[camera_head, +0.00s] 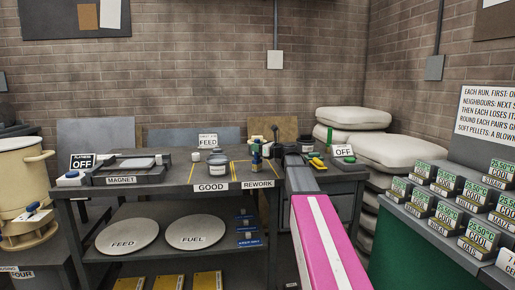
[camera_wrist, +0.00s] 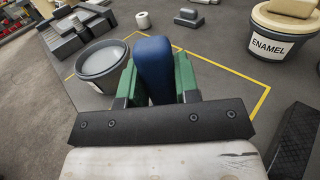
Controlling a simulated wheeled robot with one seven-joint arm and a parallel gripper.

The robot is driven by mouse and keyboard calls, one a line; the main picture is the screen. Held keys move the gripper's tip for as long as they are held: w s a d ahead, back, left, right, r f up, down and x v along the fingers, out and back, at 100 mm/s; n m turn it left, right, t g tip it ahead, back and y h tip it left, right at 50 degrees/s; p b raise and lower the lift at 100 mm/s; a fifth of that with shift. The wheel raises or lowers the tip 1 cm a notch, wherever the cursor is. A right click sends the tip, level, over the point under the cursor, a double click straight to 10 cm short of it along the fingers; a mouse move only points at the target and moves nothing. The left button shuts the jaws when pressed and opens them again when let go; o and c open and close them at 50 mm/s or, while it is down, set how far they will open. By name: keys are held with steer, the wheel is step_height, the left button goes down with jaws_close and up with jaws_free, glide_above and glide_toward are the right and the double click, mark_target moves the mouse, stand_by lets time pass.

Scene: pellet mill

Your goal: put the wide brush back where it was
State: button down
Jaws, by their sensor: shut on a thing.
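My gripper (camera_wrist: 160,90) has green-faced fingers closed on the sides of a blue, rounded thing in the wrist view. I take this for the handle of the wide brush (camera_wrist: 153,62); its lower part and any bristles are hidden. In the head view my gripper (camera_head: 257,150) is a small blue and green shape over the dark bench (camera_head: 150,190), near the GOOD and REWORK labels. The wrist view shows yellow lines on the bench around it. I cannot tell whether the brush touches the bench.
A pot labelled ENAMEL (camera_wrist: 284,34) stands to the right, outside the yellow line. A small white roll (camera_wrist: 142,20) and a MAGNET tray (camera_head: 128,170) are farther left.

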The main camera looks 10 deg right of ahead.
jaws_free()
stand_by(0.4)
steer(key=shift+s+d, duration=0.1)
stand_by(0.3)
steer(key=v, duration=0.8)
steer(key=shift+s+d, duration=0.25)
stand_by(0.8)
